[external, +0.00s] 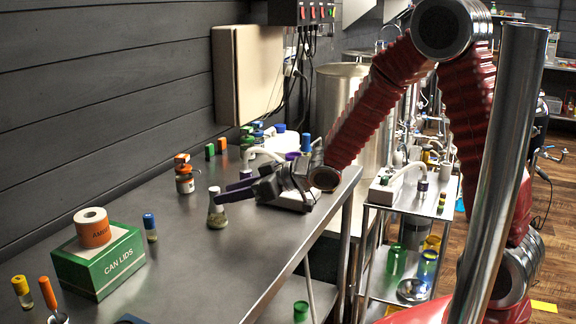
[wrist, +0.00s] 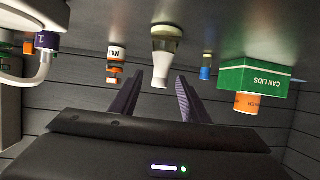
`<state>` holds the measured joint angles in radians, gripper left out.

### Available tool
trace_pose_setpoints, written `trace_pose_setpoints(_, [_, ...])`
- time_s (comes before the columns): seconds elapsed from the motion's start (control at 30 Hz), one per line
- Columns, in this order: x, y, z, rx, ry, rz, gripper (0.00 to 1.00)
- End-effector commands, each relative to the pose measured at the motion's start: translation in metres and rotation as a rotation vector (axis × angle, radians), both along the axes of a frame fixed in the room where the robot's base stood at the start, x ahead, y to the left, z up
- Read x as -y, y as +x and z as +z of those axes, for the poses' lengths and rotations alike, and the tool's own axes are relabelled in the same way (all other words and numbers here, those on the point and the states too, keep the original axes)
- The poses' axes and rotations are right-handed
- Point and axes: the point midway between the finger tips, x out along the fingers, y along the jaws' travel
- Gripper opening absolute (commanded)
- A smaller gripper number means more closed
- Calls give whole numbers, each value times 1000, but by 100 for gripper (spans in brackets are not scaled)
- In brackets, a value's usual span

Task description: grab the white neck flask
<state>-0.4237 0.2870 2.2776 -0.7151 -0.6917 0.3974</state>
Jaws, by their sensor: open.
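The white neck flask (external: 217,215) stands upright on the steel table in the external view. It has a clear conical body with a greenish content and a white neck. My gripper (external: 222,192) is open beside it, its purple fingers pointing left at about neck height. In the wrist view, which is upside down, the flask (wrist: 166,45) hangs from the top, ahead of my gripper (wrist: 159,78). Its white neck lines up with the gap between the two fingers. The gap looks empty, and I cannot tell whether a finger touches the flask.
An orange-labelled jar (external: 184,180) stands behind the flask. A blue-capped vial (external: 150,227) and a green can lids box (external: 98,262), with an orange roll (external: 93,228) on it, stand to its left. The table's front middle is clear.

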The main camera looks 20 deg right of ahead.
Motion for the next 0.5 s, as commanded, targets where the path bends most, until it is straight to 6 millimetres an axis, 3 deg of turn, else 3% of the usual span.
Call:
trace_pose_setpoints(0.17, [-5, 3, -2, 0, 0, 0, 42])
trace_pose_setpoints(0.5, [-33, 24, -15, -1, -1, 0, 42])
